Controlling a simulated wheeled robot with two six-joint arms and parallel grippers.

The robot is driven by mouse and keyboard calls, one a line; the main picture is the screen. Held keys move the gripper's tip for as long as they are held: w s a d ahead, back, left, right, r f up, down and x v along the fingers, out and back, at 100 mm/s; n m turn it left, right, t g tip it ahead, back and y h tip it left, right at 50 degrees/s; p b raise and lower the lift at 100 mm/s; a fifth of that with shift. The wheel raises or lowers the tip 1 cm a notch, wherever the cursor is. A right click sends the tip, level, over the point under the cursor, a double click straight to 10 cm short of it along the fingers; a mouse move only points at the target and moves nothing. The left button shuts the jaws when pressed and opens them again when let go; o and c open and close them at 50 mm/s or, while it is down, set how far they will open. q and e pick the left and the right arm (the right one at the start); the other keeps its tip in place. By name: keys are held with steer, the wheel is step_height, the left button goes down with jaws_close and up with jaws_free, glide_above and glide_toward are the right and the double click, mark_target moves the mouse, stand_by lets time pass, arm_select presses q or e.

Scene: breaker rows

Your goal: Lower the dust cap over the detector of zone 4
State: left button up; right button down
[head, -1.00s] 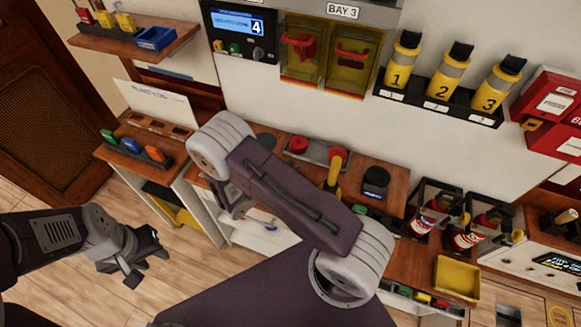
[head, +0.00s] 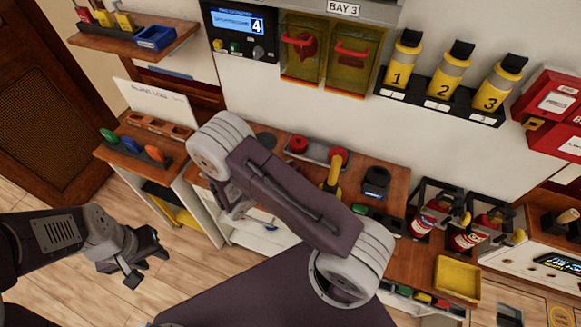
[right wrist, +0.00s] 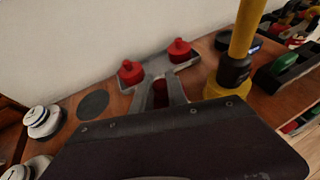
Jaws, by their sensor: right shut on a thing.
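In the right wrist view my right gripper (right wrist: 160,92) is shut on a red dust cap (right wrist: 160,96), mostly hidden between the grey fingers. Two more red caps (right wrist: 130,72) (right wrist: 180,50) sit on a grey tray (right wrist: 155,66) behind it; they also show in the head view (head: 298,144). White round detectors (right wrist: 42,120) (right wrist: 16,172) stand at the left of the right wrist view; their zone numbers are not readable. In the head view my right arm hides them and most of my right gripper (head: 232,203). My left gripper (head: 121,274) is open and empty, above the floor.
A yellow post (right wrist: 244,40) stands right of the tray, with a black device (head: 375,183) farther right. A dark disc (right wrist: 92,104) lies flat between detectors and tray. A panel display (head: 238,23) reads 4. Bottles (head: 445,75) hang on the wall.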

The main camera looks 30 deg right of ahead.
steer(key=shift+f+b, duration=1.1)
steer(key=shift+f, duration=0.25)
steer(key=c, duration=1.2)
jaws_free()
steer(key=shift+c, duration=0.2)
steer(key=b+v, duration=0.1)
steer(key=v, duration=0.8)
steer(key=shift+b, duration=0.3)
steer(key=shift+s+d, duration=0.1)
